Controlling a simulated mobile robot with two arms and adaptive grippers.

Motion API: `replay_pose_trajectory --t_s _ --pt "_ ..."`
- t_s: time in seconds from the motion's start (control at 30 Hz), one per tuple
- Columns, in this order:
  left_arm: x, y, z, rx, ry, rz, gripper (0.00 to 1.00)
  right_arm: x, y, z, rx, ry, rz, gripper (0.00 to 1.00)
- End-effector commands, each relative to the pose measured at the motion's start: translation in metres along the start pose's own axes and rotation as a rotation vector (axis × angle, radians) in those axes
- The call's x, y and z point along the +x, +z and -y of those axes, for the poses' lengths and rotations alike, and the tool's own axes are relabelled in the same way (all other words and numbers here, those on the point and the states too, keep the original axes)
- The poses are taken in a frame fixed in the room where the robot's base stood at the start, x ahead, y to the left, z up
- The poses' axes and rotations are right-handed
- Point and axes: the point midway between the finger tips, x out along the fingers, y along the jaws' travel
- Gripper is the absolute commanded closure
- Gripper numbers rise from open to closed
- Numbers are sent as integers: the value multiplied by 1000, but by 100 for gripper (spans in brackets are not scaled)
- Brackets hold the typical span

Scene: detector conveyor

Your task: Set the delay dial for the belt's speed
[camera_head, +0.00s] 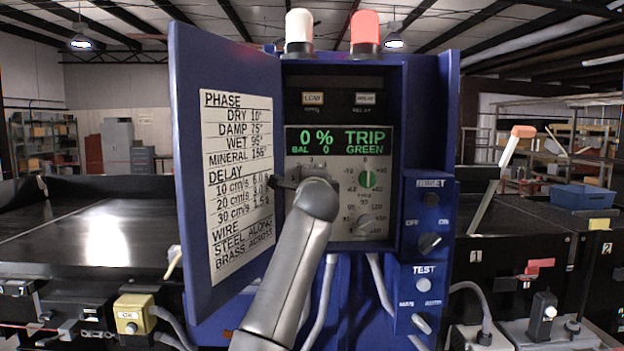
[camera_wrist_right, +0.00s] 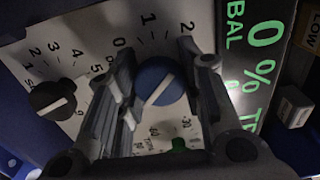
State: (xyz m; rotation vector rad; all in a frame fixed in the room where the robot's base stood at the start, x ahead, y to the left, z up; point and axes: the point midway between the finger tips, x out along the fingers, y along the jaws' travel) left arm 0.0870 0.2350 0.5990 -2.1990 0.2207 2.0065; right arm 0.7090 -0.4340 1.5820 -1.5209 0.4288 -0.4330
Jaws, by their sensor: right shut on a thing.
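My right gripper (camera_head: 290,184) is at the left part of the control panel (camera_head: 344,151), and its wrist hides the dials there. In the right wrist view its two fingers (camera_wrist_right: 162,72) stand either side of a blue dial (camera_wrist_right: 158,84) with a white line, shut on it. A black dial (camera_wrist_right: 54,99) with a numbered scale marked S is beside it, apart from the fingers. The door chart (camera_head: 237,180) lists DELAY: 10 cm/s 6.0 s, 20 cm/s 3.0 s, 30 cm/s 1.5 s. My left gripper is not in view.
A green dial (camera_head: 367,179) and grey dial (camera_head: 364,222) are on the panel's right. The open blue door (camera_head: 187,150) stands left of my arm.

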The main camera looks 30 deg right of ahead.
Motion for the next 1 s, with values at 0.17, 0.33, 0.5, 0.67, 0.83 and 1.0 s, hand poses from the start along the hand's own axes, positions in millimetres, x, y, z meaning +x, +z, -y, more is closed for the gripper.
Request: replay_pose_trajectory --t_s 0.17,0.33,0.5,0.67,0.83,1.0 --pt "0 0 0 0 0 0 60 1 1 -8 10 17 3 89" --pt "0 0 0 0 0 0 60 1 1 -8 9 16 3 89" --pt "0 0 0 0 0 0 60 1 1 -8 9 16 3 56" --pt "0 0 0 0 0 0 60 1 1 -5 8 10 2 43" --pt "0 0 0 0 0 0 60 0 0 -3 8 6 1 43" --pt "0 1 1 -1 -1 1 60 0 0 -2 8 4 1 43"
